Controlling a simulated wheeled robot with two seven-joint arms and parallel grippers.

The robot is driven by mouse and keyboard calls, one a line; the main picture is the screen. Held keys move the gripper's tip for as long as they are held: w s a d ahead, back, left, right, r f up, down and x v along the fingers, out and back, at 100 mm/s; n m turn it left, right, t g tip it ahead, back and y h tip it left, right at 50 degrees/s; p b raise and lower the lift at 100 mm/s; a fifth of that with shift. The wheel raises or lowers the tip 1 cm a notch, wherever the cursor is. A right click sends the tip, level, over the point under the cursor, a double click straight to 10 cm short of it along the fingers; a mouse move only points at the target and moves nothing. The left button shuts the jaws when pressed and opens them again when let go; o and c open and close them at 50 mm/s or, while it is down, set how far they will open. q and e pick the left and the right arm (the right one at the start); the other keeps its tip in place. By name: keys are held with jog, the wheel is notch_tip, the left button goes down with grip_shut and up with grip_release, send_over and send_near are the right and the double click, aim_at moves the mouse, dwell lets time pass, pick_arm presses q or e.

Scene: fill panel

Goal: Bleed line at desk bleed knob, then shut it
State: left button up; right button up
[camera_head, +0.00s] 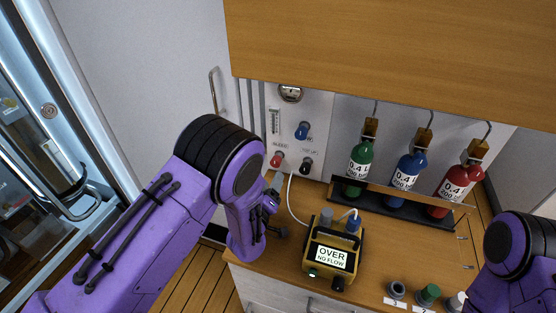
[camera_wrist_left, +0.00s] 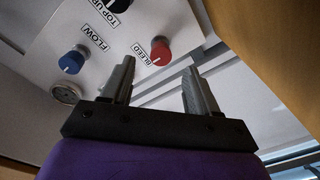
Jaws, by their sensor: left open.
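The red bleed knob (camera_head: 276,160) is on the white wall panel, low and left, under its label. It also shows in the left wrist view (camera_wrist_left: 160,50), beyond the fingers and between their lines. My left gripper (camera_head: 277,215) is open and empty, in front of and below the panel; its fingers (camera_wrist_left: 160,72) stand apart from the knob. A yellow meter (camera_head: 331,255) on the desk reads "OVER NO FLOW". My right arm shows at the right edge, but its gripper is out of view.
The blue flow knob (camera_head: 302,130) and black top-up knob (camera_head: 306,166) are close to the red one. A white hose runs from the panel area toward the meter. Green (camera_head: 361,160), blue (camera_head: 407,174) and red (camera_head: 457,185) bottles stand in a rack. A wooden cabinet (camera_head: 390,50) overhangs.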

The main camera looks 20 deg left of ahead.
aim_at(274, 164)
pick_arm(q)
jog(key=shift+w+a+r+p, duration=0.15)
jog(key=shift+w+r+p, duration=0.15)
jog(key=shift+w, duration=0.3)
jog(key=shift+w+a+r+p, duration=0.1)
jog(key=shift+w+r+p, duration=0.15)
jog(key=shift+w, duration=0.35)
jog(key=w, duration=0.4)
jog(key=w+a+p, duration=0.1)
jog(key=w, duration=0.1)
jog(key=shift+f, duration=0.4)
jog(key=shift+d, duration=0.1)
jog(key=shift+s+d+r, duration=0.1)
jog(key=shift+s+r, duration=0.05)
jog(key=shift+r, duration=0.05)
jog(key=shift+f, duration=0.1)
jog(key=c, duration=1)
jog(key=shift+c, duration=0.2)
pick_arm(e)
jog(key=shift+s+r, duration=0.25)
jog(key=shift+r, duration=0.35)
jog(key=shift+s+r, duration=0.2)
jog(key=shift+r, duration=0.4)
